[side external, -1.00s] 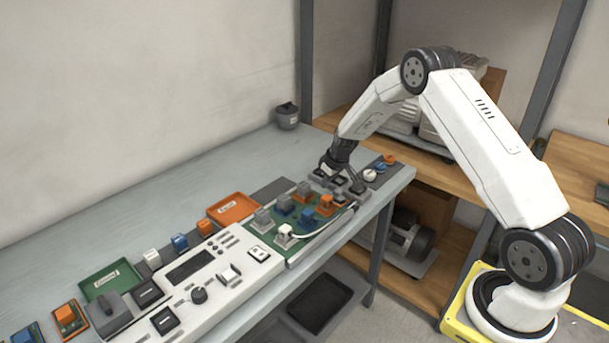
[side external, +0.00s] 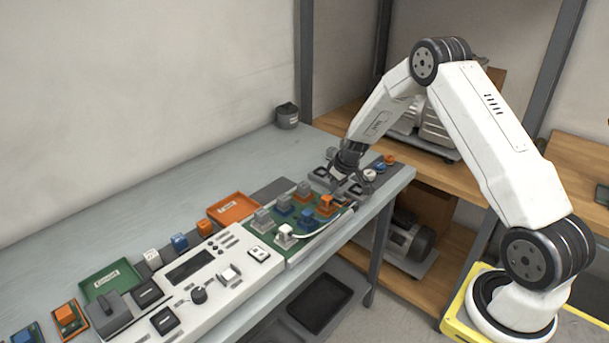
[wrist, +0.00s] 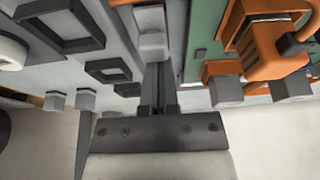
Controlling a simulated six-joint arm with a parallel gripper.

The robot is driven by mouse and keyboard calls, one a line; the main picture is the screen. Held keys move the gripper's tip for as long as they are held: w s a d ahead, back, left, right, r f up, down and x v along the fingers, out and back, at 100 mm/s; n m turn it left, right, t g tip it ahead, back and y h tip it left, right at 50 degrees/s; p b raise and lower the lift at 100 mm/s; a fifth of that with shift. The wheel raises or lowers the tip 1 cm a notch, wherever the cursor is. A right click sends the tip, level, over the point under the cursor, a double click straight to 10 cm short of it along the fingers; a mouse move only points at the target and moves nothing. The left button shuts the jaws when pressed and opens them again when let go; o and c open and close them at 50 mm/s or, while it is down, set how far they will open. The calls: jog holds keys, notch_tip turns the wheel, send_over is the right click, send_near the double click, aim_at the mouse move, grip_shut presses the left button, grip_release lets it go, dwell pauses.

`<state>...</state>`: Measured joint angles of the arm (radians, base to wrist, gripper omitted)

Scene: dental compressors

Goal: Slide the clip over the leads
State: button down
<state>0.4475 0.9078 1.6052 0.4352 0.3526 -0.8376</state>
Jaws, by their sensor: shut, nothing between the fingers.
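My gripper (side external: 338,186) is low over the right end of the board on the bench. In the wrist view its dark fingers (wrist: 158,88) are together with nothing between them. A light grey block, possibly the clip (wrist: 152,42), lies just beyond the fingertips; whether they touch it I cannot tell. An orange connector (wrist: 268,48) with an orange lead is to the right of the fingers. In the side view, a pale lead (side external: 318,231) curves from a white connector (side external: 285,234) along the green board (side external: 264,229) toward the orange connector (side external: 325,203).
Grey and blue connectors stand on the green board. A control panel (side external: 187,292), a green tray (side external: 112,279) and an orange tray (side external: 232,208) are to the left. Dark square frames (wrist: 108,70) lie left of my fingers. The bench's back strip is largely clear.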

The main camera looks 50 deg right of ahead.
aim_at(341, 194)
jog(key=shift+s, duration=1.8)
jog(key=shift+w, duration=0.15)
jog(key=shift+w, duration=1.85)
jog(key=shift+r, duration=0.3)
jog(key=v, duration=0.9)
jog(key=shift+r, duration=0.2)
jog(key=shift+s+a, duration=0.15)
